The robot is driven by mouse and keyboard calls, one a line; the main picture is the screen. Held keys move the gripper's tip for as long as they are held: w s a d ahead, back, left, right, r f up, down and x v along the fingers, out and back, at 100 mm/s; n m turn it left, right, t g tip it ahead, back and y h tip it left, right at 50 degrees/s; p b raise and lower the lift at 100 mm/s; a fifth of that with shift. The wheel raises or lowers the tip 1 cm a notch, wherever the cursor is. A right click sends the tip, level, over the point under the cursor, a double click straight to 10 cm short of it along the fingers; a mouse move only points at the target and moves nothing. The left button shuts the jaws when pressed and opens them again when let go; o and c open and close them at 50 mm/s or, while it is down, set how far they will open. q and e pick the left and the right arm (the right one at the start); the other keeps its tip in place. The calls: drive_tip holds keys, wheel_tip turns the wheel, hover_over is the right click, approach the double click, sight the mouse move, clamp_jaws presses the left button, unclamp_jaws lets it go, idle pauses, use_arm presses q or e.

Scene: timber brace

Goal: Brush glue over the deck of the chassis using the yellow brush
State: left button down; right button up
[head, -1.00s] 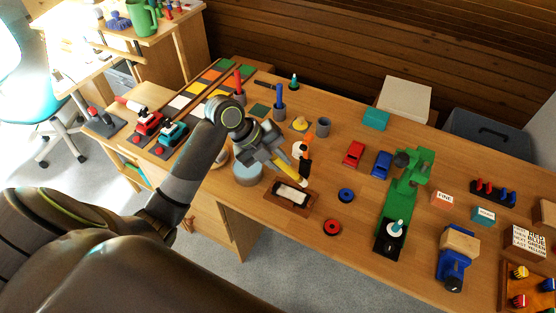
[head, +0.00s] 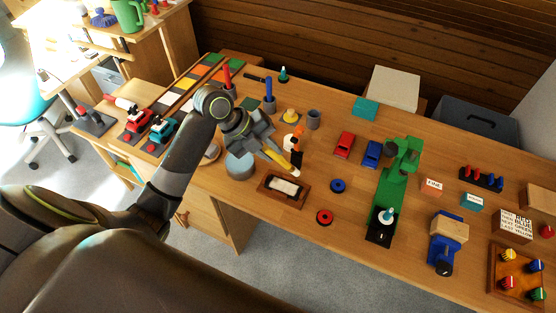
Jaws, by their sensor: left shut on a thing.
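My left gripper (head: 264,143) is shut on the yellow brush (head: 278,160). The brush slants down to the right, its lower end close above the far edge of a brown wooden tray-like piece (head: 266,189). That piece has a whitish top area (head: 285,186) and appears to be the chassis with its deck. I cannot tell whether the bristles touch it or whether the white is glue. My right gripper is not in view.
An orange-and-white bottle-like item (head: 294,145) stands just behind the brush. A grey-blue round pot (head: 240,165) stands left of the tray. Red (head: 344,144) and blue (head: 371,153) cars stand farther back.

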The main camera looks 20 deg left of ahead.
use_arm(q)
wheel_tip(320, 180, down, 7)
drive_tip(key=b, duration=0.6)
drive_tip(key=shift+f, duration=0.2)
drive_tip(key=shift+f+b, duration=0.7)
idle(0.3)
drive_tip(key=shift+a, duration=0.15)
